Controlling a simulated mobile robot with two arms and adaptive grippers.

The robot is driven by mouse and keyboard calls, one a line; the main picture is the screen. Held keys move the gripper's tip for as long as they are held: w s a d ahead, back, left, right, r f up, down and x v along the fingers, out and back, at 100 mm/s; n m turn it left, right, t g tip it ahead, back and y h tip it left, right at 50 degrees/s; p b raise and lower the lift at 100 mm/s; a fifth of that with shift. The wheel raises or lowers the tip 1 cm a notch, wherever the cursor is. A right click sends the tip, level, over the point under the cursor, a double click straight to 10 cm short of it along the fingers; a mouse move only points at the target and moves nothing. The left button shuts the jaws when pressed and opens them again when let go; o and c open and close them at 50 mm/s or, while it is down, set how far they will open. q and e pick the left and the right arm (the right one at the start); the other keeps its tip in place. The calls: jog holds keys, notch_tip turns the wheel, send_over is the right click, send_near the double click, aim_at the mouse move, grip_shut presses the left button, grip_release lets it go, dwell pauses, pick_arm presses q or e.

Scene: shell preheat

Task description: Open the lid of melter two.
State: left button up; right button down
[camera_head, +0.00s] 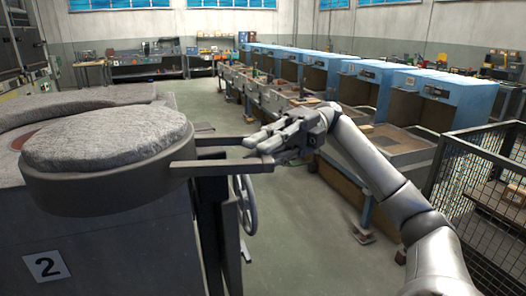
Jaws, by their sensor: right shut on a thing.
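Melter two (110,255) stands at the left, with a white plate marked 2 on its side. Its round lid (105,138), grey and rough on top with a dark metal rim, sits swung out toward the front of the melter. A reddish-brown patch of the melter top shows behind the lid's left edge. Two flat handle bars (210,165) stick out from the lid to the right. My right gripper (268,146) is shut on the lid's handle at the bars' right end. My left gripper is not in view.
A dark handwheel (245,204) and upright posts stand below the handle. A row of blue machines (370,85) with bins runs along the right. A black mesh fence (470,190) is at the near right. Grey floor is free in the middle.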

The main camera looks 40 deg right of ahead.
jog(key=shift+r, duration=0.15)
jog(key=c, duration=1.4)
grip_release()
jog(key=shift+w, duration=0.1)
jog(key=shift+d, duration=0.15)
jog(key=shift+w+d, duration=0.2)
jog(key=shift+d, duration=1.65)
jog(key=shift+w+d, duration=0.15)
jog(key=shift+d, duration=1.65)
